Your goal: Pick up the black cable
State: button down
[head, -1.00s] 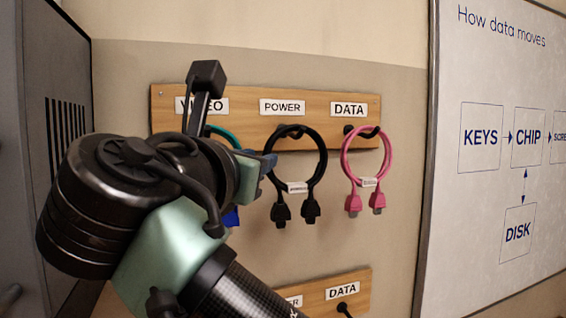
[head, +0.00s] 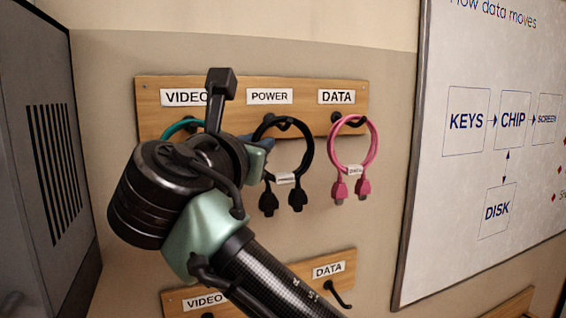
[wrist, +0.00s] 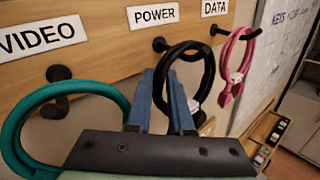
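The black cable (head: 309,152) hangs as a loop from the hook under the POWER label, with a white tag and two plugs at its bottom. It also shows in the wrist view (wrist: 210,72). My gripper (wrist: 160,76) has two blue fingers standing apart, at the left side of the loop. The left strand of the loop shows in the gap between the fingers; I cannot tell whether they touch it. In the head view my gripper (head: 266,143) is at the loop's left edge, mostly hidden behind my wrist.
A teal cable (wrist: 16,140) hangs under VIDEO, close left of my gripper. A pink cable (head: 374,150) hangs under DATA at the right. A lower board (head: 290,281) has more hooks. A grey cabinet (head: 45,80) stands left; a whiteboard (head: 470,190) is right.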

jog(key=shift+r, duration=0.15)
dwell(0.3)
jog(key=shift+r+b, duration=0.45)
jog(key=shift+b, duration=0.05)
jog(key=shift+r+b, duration=0.65)
jog(key=shift+r, duration=0.3)
jog(key=b+v, duration=0.9)
jog(key=v, duration=0.9)
jog(key=shift+r+b, duration=0.2)
jog(key=shift+b, duration=0.1)
jog(key=shift+w, duration=0.15)
